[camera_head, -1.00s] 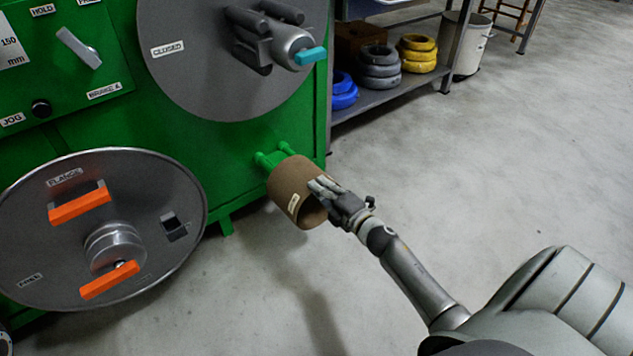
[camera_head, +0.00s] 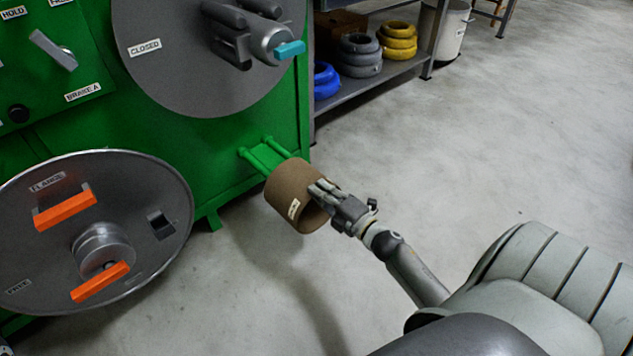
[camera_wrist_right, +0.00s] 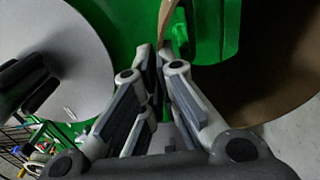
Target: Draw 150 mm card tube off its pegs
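The brown card tube (camera_head: 285,192) has a small white label and hangs nearly level off the front of the green machine. My right gripper (camera_head: 321,189) is shut on the tube's wall at its near open end. The two green pegs (camera_head: 264,153) stick out of the machine and reach the tube's far end; whether their tips are still inside is hidden. In the right wrist view the fingers (camera_wrist_right: 156,58) close on the tube's edge, and the tube's dark inside (camera_wrist_right: 275,60) fills the right.
The green machine (camera_head: 240,185) carries a grey disc marked CLOSED (camera_head: 190,85). A loose-looking flange disc (camera_head: 125,190) with orange handles stands at the left. A shelf (camera_head: 375,83) holds blue, grey and yellow rings. The floor to the right is clear.

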